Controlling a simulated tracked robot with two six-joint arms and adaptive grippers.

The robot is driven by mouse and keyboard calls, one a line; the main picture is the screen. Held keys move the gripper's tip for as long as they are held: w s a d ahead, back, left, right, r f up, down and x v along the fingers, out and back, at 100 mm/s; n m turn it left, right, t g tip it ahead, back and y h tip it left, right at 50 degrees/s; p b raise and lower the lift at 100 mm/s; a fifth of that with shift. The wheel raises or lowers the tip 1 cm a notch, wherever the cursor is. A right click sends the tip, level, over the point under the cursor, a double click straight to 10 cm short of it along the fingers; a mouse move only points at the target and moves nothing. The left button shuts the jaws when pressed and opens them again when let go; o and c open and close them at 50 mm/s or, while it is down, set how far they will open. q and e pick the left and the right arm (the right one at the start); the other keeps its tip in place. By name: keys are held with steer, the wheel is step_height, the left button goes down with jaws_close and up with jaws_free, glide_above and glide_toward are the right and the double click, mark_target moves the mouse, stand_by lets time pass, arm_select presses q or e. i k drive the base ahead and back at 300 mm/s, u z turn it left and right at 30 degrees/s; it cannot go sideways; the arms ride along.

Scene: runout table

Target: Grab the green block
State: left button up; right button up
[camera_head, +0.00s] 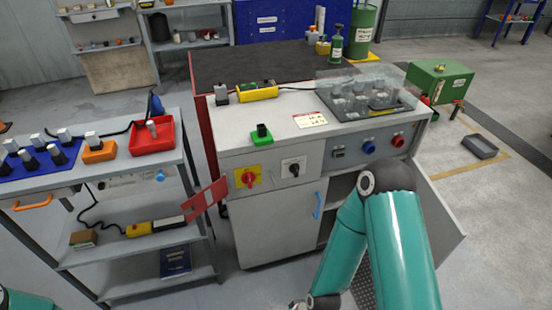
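A small green block (262,141) sits on the light grey top of the cabinet (230,125), near its front edge. A black piece (262,130) stands on it and hides part of its top. A bit of my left arm shows in the bottom left corner. No gripper is seen at the block.
A yellow box (258,93) and a clear-covered tray (366,98) stand behind on the cabinet top. A red tray (152,136) and an orange block (99,152) are on the left cart. The cabinet door (438,215) hangs open. The top around the block is mostly clear.

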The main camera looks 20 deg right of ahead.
mark_target(261, 137)
steer(key=k, duration=0.95)
steer(key=z, duration=0.8)
steer(key=i, duration=1.6)
steer(key=u, duration=0.55)
